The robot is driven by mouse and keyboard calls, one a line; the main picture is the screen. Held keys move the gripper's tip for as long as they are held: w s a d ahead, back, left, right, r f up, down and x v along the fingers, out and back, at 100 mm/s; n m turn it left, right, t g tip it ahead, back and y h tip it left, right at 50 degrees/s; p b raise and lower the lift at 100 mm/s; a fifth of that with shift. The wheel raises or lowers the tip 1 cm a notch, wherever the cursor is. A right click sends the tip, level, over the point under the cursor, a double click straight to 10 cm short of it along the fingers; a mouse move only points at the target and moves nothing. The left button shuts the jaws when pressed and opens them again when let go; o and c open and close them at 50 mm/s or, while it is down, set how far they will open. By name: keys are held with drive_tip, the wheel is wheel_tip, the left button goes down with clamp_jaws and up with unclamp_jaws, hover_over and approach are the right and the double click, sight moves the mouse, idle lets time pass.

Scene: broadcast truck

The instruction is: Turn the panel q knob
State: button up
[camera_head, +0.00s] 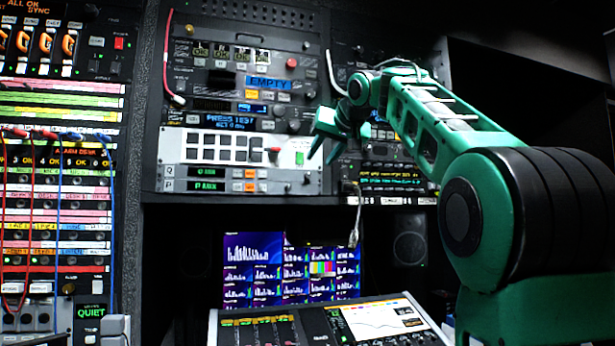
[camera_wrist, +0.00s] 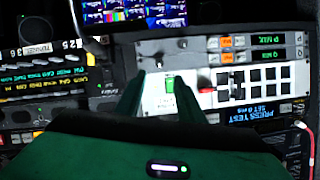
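My green gripper (camera_head: 323,156) is open and empty, in front of the rack and above that knob in the head view. Its fingers show apart in the wrist view (camera_wrist: 161,76). Contact is not visible.
The P panel (camera_head: 207,186) lies directly below, with a second knob (camera_head: 288,187) close by. A white button panel (camera_head: 230,148) with a red knob (camera_head: 273,151) is above. A cable (camera_head: 355,220) hangs at right. Monitors (camera_head: 290,270) and a console (camera_head: 325,322) stand below.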

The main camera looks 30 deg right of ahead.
sight(308, 174)
drive_tip(key=x, duration=0.9)
drive_tip(key=shift+w+d+f, duration=0.1)
drive_tip(key=shift+w, duration=0.05)
clamp_jaws()
